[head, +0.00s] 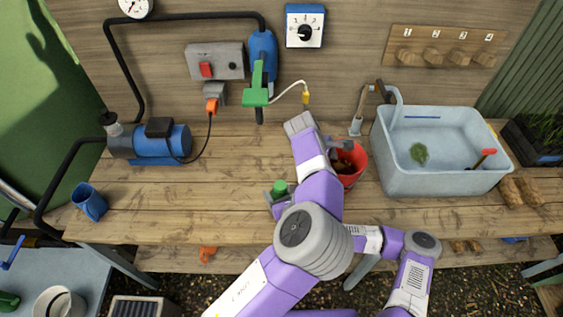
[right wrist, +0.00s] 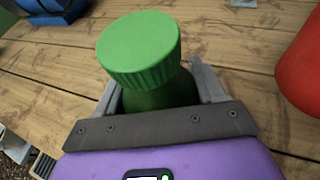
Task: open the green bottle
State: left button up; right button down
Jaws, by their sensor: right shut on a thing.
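The green bottle's ridged cap (right wrist: 140,45) sits on its dark green neck (right wrist: 162,92) in the right wrist view. My right gripper (right wrist: 162,85) is shut on the bottle, one finger on each side below the cap. In the head view the cap (head: 280,187) shows over the front part of the bench, between the fingers of my right gripper (head: 277,195). The lower bottle is hidden. My left gripper (head: 299,124) is farther back over the bench, apart from the bottle; its finger opening cannot be made out. My left arm hides part of my right arm.
A red bucket (head: 352,178) with items in it stands right of the left forearm. A pale blue sink (head: 440,180) is at the right. A blue pump (head: 160,143) and blue cup (head: 90,202) are at the left. The bench (head: 190,200) is clear left of the bottle.

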pick_arm(q)
jog(key=d+r+n+t+h, duration=0.1)
jog(key=d+r+n+h, duration=0.6)
jog(key=d+r+h, duration=0.55)
jog(key=w+a+r+n+t+y, duration=0.1)
jog(key=w+a+r+n+t, duration=0.15)
jog(key=r+n+t, duration=0.6)
jog(key=w+a+r+n+t, duration=0.2)
jog(key=a+r+n+t, duration=0.3)
jog(key=n+t, duration=0.6)
jog(key=n+g+y, duration=1.7)
jog(key=n+g, duration=0.4)
jog(key=n, duration=1.4)
send_over(280, 185)
jog(key=s, duration=0.2)
notch_tip(280, 185, down, 18)
jog(key=shift+t, duration=0.25)
jog(key=f, duration=0.4)
jog(key=w+f, duration=0.1)
jog(key=f, duration=0.6)
jog(key=shift+w+f, duration=0.4)
